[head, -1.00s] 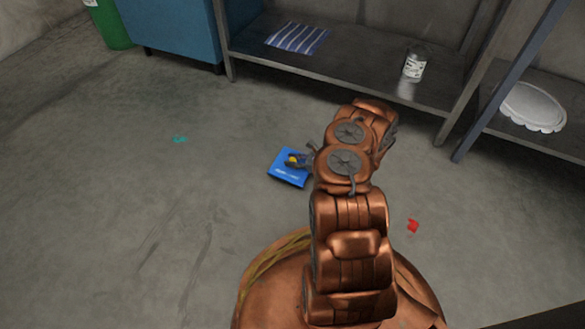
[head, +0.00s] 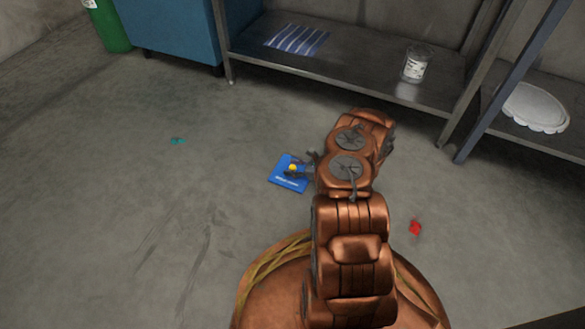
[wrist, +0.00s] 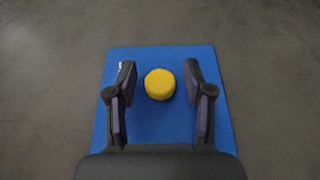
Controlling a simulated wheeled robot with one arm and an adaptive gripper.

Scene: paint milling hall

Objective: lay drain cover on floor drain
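The drain cover (head: 284,183) is a flat blue square with white lettering and a round yellow knob (wrist: 159,84) in its middle. It lies flat, apparently on the floor, left of my arm in the head view. It also shows in the wrist view (wrist: 160,128). My gripper (wrist: 159,72) is open, with one finger on each side of the knob and a gap between each finger and the knob. In the head view my gripper (head: 294,167) is over the cover. No floor drain shows; whether one is under the cover is hidden.
A white scalloped plate (head: 535,108) is on the right shelf. A teal scrap (head: 178,140) and red scrap (head: 415,227) lie on the floor.

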